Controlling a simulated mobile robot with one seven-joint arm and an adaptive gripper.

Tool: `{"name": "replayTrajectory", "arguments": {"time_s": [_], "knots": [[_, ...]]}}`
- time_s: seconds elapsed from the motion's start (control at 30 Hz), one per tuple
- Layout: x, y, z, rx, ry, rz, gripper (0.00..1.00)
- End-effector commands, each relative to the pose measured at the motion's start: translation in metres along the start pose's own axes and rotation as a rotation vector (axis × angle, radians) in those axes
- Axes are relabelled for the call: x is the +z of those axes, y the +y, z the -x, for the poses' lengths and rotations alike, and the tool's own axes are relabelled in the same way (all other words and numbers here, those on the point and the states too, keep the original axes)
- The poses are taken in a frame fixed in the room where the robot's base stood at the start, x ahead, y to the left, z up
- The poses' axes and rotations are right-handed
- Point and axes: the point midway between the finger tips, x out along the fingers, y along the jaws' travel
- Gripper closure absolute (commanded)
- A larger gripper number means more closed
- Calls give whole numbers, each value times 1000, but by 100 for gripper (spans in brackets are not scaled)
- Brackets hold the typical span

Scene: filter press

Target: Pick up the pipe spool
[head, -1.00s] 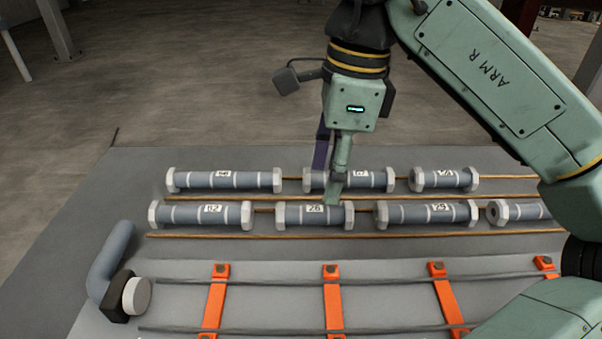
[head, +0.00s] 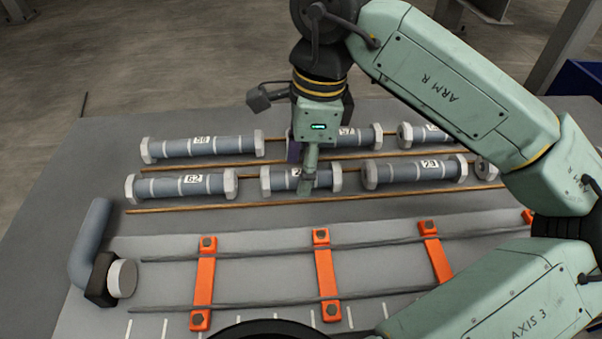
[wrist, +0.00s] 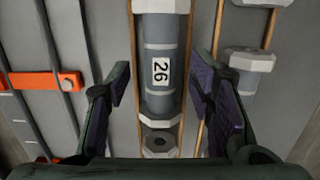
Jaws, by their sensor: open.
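Several grey pipe spools with pale hexagonal end flanges and number labels lie in two rows. The spool labelled 26 (head: 280,182) is in the front row, partly hidden by a finger in the head view. In the wrist view, spool 26 (wrist: 161,98) runs up the middle of the picture. My gripper (wrist: 162,82) is open, with one dark-padded finger on each side of this spool and visible gaps beside it. In the head view my gripper (head: 303,178) points down over spool 26. I cannot tell how far the fingertips reach down beside it.
Spool 62 (head: 180,187) and spool 29 (head: 415,172) flank it; spool 56 (head: 205,146) and spool 57 (head: 350,136) lie behind. Thin brown rails run along the rows. Orange brackets (head: 324,277) with grey rods lie in front. A bent grey pipe (head: 92,243) stands at the left.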

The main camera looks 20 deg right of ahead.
Motion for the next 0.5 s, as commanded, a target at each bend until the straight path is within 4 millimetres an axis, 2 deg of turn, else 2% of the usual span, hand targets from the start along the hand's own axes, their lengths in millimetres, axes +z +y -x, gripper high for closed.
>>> {"name": "replayTrajectory", "arguments": {"time_s": [0.13, 0.37, 0.5], "knots": [[0, 0, -13, 1, -1, 0, 51], [0, 0, -14, 0, 0, 0, 51], [0, 0, -14, 0, 0, 0, 61]]}}
